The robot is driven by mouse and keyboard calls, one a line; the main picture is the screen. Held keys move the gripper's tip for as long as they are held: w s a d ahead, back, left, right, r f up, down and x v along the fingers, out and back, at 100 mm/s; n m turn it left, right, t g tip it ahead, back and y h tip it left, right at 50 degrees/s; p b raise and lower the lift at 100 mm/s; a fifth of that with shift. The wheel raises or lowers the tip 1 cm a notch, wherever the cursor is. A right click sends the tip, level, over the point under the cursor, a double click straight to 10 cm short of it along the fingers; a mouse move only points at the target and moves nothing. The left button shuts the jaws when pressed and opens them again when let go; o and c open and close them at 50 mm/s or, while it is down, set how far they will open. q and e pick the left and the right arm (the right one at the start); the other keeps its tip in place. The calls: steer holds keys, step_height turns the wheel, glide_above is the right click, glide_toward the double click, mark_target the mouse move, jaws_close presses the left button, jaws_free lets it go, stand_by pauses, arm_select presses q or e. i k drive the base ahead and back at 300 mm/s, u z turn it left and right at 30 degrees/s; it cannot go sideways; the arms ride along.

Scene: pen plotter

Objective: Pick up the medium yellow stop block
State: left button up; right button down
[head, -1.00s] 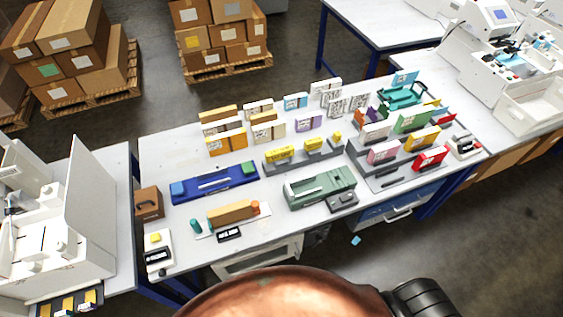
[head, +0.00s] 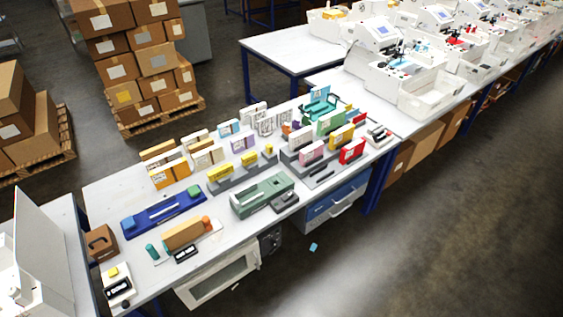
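Several yellow blocks sit in a row on a grey stepped holder (head: 238,177) in the middle of the white table. They go down in size from left to right. The medium yellow stop block (head: 250,160) appears to be the middle one. A longer yellow block (head: 220,172) is on its left and a smaller yellow block (head: 269,149) on its right. Neither of my grippers is in view.
A green device (head: 262,195) stands in front of the holder and a blue tray (head: 163,214) lies to its left. Boxes stand behind, and a red box (head: 351,151) is to the right. The floor (head: 400,255) in front of the table's right side is mostly clear.

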mark_target(252, 157)
steer(key=z, duration=0.55)
steer(key=i, duration=1.15)
steer(key=u, duration=0.8)
steer(key=i, duration=0.35)
steer(key=u, duration=0.35)
